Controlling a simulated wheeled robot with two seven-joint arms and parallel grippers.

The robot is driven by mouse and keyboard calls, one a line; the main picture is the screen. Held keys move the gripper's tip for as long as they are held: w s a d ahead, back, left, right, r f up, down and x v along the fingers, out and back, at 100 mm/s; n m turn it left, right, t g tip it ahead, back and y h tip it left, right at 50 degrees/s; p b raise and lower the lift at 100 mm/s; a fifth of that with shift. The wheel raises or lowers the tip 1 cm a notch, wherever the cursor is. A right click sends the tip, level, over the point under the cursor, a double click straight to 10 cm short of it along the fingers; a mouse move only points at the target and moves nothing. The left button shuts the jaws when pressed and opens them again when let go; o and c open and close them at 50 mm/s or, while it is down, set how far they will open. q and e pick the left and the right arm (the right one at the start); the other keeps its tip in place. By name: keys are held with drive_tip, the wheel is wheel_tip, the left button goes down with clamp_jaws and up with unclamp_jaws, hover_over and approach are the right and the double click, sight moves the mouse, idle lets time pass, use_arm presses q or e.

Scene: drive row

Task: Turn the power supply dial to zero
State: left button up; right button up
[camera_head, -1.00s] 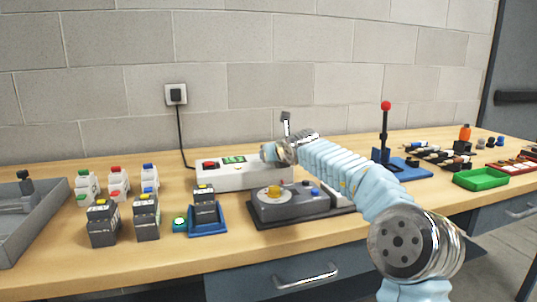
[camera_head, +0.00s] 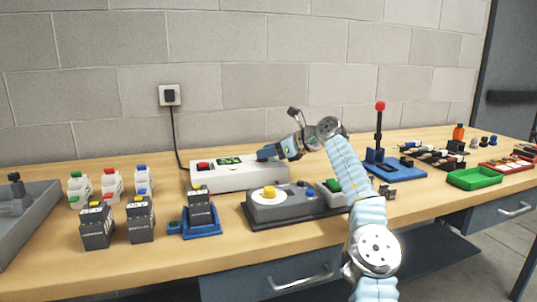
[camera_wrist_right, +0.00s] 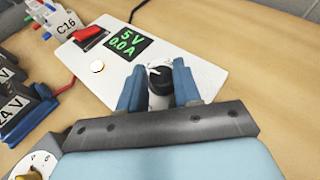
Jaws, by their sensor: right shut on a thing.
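The white power supply (camera_head: 225,178) stands on the bench against the wall. In the wrist view the power supply (camera_wrist_right: 205,85) shows a red switch (camera_wrist_right: 88,37), a green display (camera_wrist_right: 126,45) reading 5 V and 0.0 A, and a small round white button. The dial (camera_wrist_right: 160,72) is a dark knob with a light mark on top, partly hidden between the blue fingers. My right gripper (camera_head: 268,153) is at the right end of the power supply. In the wrist view my right gripper (camera_wrist_right: 160,85) is shut on the dial, one finger on each side.
A grey unit with a yellow knob (camera_head: 269,193) stands in front of the power supply. A blue stand with a red-topped lever (camera_head: 380,106) and a green tray (camera_head: 474,178) are to the right.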

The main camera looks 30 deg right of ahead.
drive_tip(key=shift+s+d+f+y, duration=0.1)
drive_tip(key=shift+f+y, duration=0.2)
drive_tip(key=shift+f, duration=0.25)
drive_tip(key=shift+f, duration=0.1)
drive_tip(key=o, duration=1.1)
drive_tip(key=shift+c, duration=0.2)
drive_tip(key=v, duration=1.3)
drive_tip(key=shift+s+r, duration=0.2)
drive_tip(key=shift+r, duration=0.25)
drive_tip(key=shift+d, duration=0.15)
